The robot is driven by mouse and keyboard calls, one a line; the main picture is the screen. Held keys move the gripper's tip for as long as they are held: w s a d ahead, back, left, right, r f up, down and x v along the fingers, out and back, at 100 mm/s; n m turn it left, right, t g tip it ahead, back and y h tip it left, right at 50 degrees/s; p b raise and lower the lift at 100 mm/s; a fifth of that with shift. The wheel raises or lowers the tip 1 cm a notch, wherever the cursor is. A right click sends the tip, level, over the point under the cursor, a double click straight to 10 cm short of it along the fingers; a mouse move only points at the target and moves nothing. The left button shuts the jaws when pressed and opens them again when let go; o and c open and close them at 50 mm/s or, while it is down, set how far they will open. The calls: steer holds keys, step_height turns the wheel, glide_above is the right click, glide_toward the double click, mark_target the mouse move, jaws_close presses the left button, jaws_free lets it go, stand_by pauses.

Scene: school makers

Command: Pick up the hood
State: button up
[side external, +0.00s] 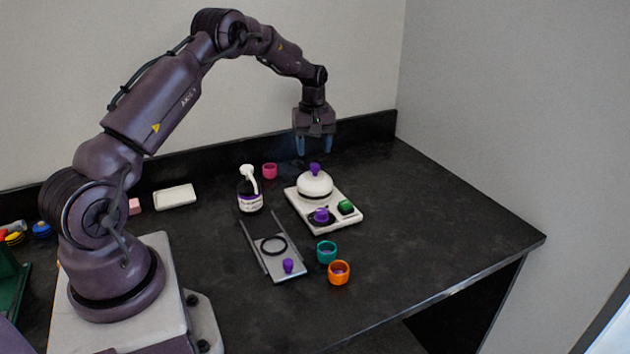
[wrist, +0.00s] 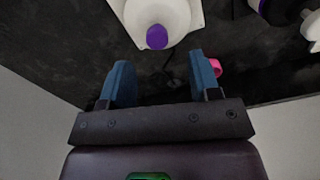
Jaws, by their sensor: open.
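The hood appears to be the white dome (side external: 315,184) with a purple knob (side external: 314,169) on top, seated on a white base (side external: 346,221). In the wrist view the dome (wrist: 172,14) is cut off by the top edge, and its purple knob (wrist: 157,37) is near the top centre. My gripper (side external: 314,146) is open and empty, pointing down above and behind the dome in the side view. In the wrist view its blue fingers (wrist: 160,64) are spread apart, with the knob beyond the gap between them.
The right table is clear.

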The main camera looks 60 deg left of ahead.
mark_target(315, 165)
steer(key=shift+w+d+f, duration=0.1)
steer(key=shift+f, duration=1.45)
steer(key=shift+d+f, duration=0.1)
steer(key=shift+f, duration=1.45)
steer(key=c, duration=1.1)
steer(key=shift+o, duration=0.2)
steer(key=shift+r, duration=0.1)
